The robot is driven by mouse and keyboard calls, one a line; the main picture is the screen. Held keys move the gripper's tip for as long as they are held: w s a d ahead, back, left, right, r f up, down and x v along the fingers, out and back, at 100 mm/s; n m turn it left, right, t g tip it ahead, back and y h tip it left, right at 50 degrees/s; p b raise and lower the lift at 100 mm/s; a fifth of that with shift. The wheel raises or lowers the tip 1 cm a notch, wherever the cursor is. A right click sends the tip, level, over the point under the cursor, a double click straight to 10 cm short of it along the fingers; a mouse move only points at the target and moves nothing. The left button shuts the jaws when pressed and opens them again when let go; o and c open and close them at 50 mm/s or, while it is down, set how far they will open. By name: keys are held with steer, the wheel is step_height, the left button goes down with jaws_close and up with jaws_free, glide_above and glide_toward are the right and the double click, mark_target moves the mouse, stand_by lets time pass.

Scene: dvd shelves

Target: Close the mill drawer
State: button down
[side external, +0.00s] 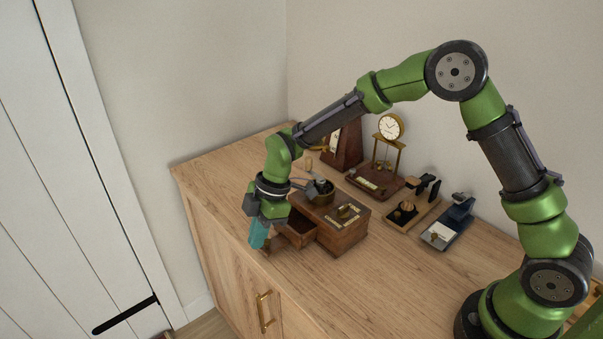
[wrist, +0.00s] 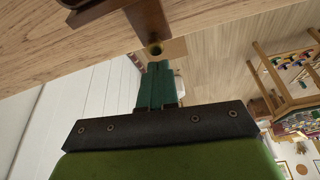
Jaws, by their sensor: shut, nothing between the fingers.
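The wooden coffee mill (side external: 343,232) stands on the cabinet top, with a small plate on its front top. Its drawer (side external: 299,230) sticks out on the left side, open. In the wrist view the drawer (wrist: 148,18) shows at the top with its round brass knob (wrist: 155,48). My gripper (side external: 258,243) has teal fingers and is at the drawer's outer end, in front of the knob. In the wrist view my gripper (wrist: 158,66) has its fingers shut and empty, with the tips close to the knob. I cannot tell whether they touch it.
The wooden cabinet top (side external: 375,285) is clear in front of the mill. Behind it stand a metronome-like wooden case (side external: 345,145) and a brass clock (side external: 390,127) on a wooden base. Two small devices stand to the right, one of them blue (side external: 450,222). The cabinet's edge is near my gripper.

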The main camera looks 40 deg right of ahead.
mark_target(277, 240)
steer(key=shift+d, duration=0.25)
steer(key=d, duration=0.6)
steer(key=shift+f, duration=0.1)
